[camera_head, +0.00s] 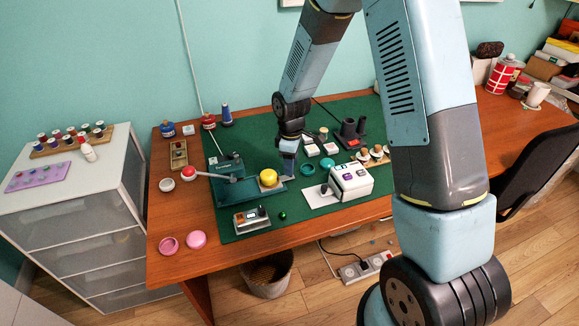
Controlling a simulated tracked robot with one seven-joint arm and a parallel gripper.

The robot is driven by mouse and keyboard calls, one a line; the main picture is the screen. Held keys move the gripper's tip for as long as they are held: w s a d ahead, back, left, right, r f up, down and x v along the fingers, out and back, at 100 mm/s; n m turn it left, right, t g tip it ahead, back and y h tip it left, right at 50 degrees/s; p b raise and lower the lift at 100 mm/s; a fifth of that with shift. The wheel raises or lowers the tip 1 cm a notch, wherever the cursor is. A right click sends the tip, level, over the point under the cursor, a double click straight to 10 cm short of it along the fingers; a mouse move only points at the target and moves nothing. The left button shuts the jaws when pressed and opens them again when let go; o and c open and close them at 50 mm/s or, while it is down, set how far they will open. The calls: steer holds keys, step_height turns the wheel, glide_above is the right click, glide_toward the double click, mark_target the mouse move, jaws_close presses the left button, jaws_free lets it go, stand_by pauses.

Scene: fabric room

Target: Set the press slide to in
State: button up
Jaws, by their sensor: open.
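A flat teal slide (237,194) extends from the press to the right. A round yellow piece (268,177) sits near its right end. My gripper (287,168) points down just right of and behind the yellow piece. It is open, with nothing seen between its fingers. Its fingertips are small here, and I cannot tell whether they touch the slide.
A white machine (351,181) with purple and green buttons stands to the right of my gripper. Dark cylinders (349,131) stand behind right. Pink round containers (196,239) lie at the table's front left.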

steer(key=shift+f, duration=0.85)
jaws_close()
